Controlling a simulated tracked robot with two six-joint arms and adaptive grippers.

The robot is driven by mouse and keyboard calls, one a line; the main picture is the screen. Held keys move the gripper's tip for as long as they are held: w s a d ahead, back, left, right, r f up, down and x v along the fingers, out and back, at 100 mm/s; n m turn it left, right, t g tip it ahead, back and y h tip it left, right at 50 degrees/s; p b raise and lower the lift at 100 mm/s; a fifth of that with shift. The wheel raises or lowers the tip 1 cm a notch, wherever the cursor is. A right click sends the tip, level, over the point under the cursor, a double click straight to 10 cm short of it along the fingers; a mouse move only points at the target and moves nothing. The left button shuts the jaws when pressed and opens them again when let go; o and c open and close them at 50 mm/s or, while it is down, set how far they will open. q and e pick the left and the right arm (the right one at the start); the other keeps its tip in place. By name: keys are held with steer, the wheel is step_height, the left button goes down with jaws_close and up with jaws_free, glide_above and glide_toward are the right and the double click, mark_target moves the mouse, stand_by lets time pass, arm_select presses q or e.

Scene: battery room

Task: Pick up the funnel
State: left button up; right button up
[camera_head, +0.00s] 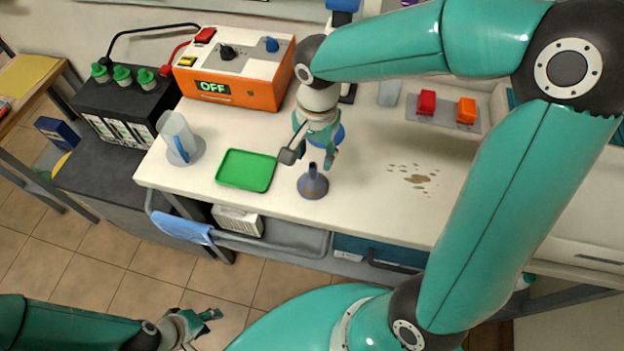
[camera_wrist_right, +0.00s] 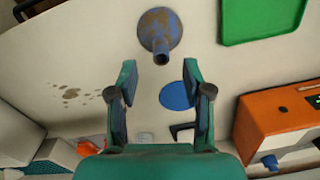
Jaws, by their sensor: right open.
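The grey-blue funnel (camera_head: 313,185) stands on the white workbench near its front edge, wide mouth down and spout up, with brownish marks on it. My right gripper (camera_head: 310,157) is open and empty just behind and above the funnel. In the right wrist view the funnel (camera_wrist_right: 158,28) lies ahead of the open fingertips (camera_wrist_right: 161,72), roughly centred between them and apart from them.
A green tray (camera_head: 246,171) lies left of the funnel, with a clear jug (camera_head: 178,138) beyond it. An orange box reading OFF (camera_head: 232,92) stands behind. A blue disc (camera_wrist_right: 175,96) lies behind the funnel. A brown spill (camera_head: 418,179) is to the right on otherwise clear bench.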

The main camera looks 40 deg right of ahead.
mark_target(313, 165)
steer(key=shift+a+f+p, duration=0.15)
steer(key=shift+f+p, duration=0.35)
steer(key=shift+f, duration=2.3)
jaws_close()
